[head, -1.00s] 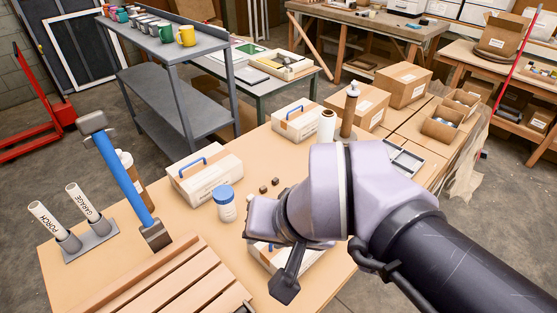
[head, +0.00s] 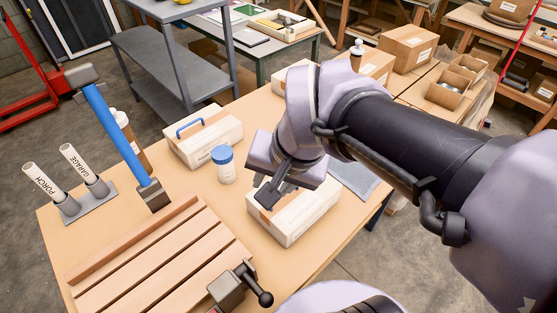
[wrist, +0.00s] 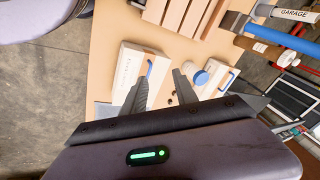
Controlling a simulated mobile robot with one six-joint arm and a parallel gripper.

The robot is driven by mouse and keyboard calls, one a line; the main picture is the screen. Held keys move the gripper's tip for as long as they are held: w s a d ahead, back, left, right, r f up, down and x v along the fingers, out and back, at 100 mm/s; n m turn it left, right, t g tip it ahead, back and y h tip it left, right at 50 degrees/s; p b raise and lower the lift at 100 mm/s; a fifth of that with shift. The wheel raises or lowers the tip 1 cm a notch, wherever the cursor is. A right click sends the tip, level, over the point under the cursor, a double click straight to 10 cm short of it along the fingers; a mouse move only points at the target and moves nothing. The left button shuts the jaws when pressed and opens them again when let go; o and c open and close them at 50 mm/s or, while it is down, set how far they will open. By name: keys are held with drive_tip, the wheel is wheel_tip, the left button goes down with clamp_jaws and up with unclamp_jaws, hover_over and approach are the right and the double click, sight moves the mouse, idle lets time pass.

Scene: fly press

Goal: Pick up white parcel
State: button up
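Several white cartons stand on the wooden workbench; I cannot tell which one is the white parcel. The nearest white carton (head: 296,217) lies just below my gripper (head: 268,196) in the head view. In the wrist view this carton (wrist: 130,70) shows a blue handle (wrist: 150,69) near the left finger. A second white carton (head: 208,142) with a blue handle stands further back left. A third white carton (head: 291,78) is mostly hidden behind my arm.
A blue-lidded jar (head: 223,165) stands left of my gripper. A slatted wooden piece (head: 165,255) and a vise (head: 238,287) are in front. A grey flat sheet (head: 357,180) lies right.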

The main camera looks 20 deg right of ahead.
drive_tip(key=w+d+r+m+g+p, duration=0.2)
drive_tip(key=w+d+m+p, duration=0.3)
drive_tip(key=w, duration=0.3)
drive_tip(key=m+g+h+p, duration=0.1)
drive_tip(key=g+p, duration=0.1)
drive_tip(key=p, duration=0.1)
hover_over(294, 195)
drive_tip(key=w, duration=0.1)
wheel_tip(294, 195, down, 5)
drive_tip(key=shift+m, duration=0.3)
drive_tip(key=f+b, duration=0.1)
drive_tip(key=f, duration=0.5)
drive_tip(key=f+b, duration=0.2)
drive_tip(key=f, duration=0.3)
drive_tip(key=d+f+b, duration=0.1)
drive_tip(key=f, duration=0.5)
drive_tip(key=shift+w+f+b, duration=0.2)
drive_tip(key=shift+f+b, duration=0.1)
drive_tip(key=shift+f, duration=0.05)
drive_tip(key=shift+a+r, duration=0.1)
clamp_jaws()
